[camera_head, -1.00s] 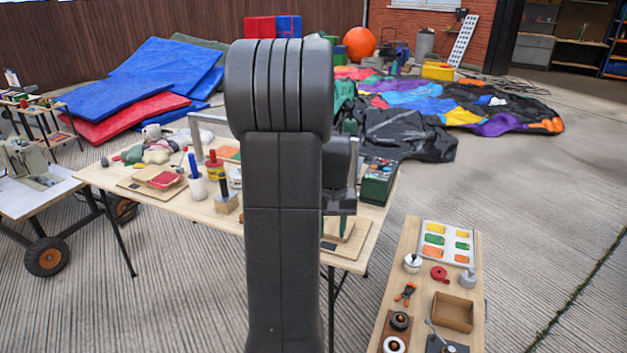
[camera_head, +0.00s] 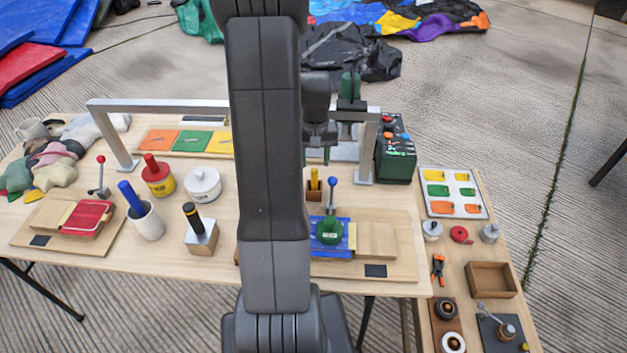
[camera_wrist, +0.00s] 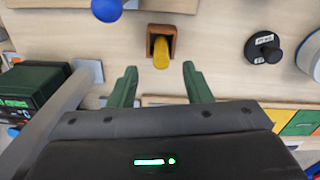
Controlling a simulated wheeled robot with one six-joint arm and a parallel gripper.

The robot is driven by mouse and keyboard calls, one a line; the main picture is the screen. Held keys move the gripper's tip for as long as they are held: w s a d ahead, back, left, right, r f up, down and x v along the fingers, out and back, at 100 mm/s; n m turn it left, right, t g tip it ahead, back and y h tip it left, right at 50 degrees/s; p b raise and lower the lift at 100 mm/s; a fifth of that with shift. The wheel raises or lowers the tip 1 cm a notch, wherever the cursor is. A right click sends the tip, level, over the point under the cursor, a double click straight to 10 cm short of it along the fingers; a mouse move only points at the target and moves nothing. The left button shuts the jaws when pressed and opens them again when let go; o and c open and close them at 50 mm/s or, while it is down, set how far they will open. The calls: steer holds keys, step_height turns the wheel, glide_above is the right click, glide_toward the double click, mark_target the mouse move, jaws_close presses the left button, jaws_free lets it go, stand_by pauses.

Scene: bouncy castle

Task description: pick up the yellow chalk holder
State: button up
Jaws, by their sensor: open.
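The yellow chalk holder (camera_head: 315,180) stands upright in a small wooden block (camera_head: 314,194) on the table, just right of my arm. In the wrist view the yellow chalk holder (camera_wrist: 161,52) shows end-on in the brown wooden block (camera_wrist: 174,32). My gripper (camera_head: 317,158) has green fingers pointing down and appears above and behind the holder. In the wrist view my gripper (camera_wrist: 159,72) is open and empty. Its fingertips lie to either side of the holder's line, apart from it.
A metal frame (camera_head: 367,150) and a green box (camera_head: 395,155) are behind. A black-handled block (camera_head: 201,238) and white pot (camera_head: 203,186) are left of my arm.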

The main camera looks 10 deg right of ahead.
mark_target(314, 170)
steer(key=shift+f, duration=0.3)
steer(key=shift+f+p, duration=0.45)
steer(key=shift+f, duration=2.15)
jaws_close()
